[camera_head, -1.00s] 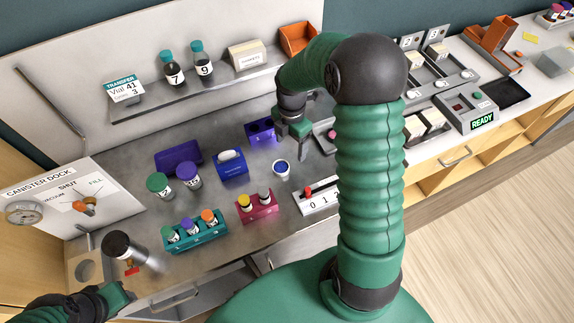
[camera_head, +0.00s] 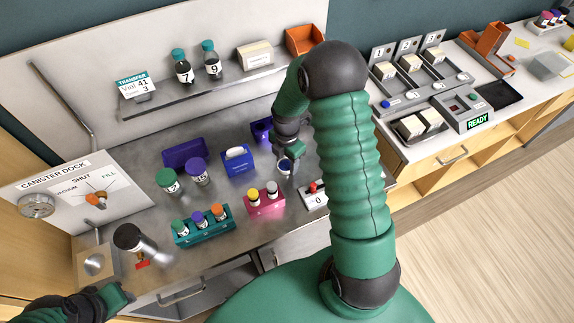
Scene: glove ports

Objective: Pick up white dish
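The white dish (camera_head: 283,166) is a small round cup with a dark blue inside, standing on the grey metal worktop (camera_head: 225,225). My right gripper (camera_head: 290,164) points down at the dish, with a finger just in front of its right side. The gripper and arm partly cover the dish's surroundings, and I cannot tell whether the fingers touch it or how far apart they are. My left gripper (camera_head: 122,296) is low at the bottom left, far from the dish. Its finger opening does not show clearly.
Left of the dish stand a blue box (camera_head: 238,164), a pink vial rack (camera_head: 265,205) and a teal vial rack (camera_head: 203,230). A purple block (camera_head: 261,130) is just behind my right gripper.

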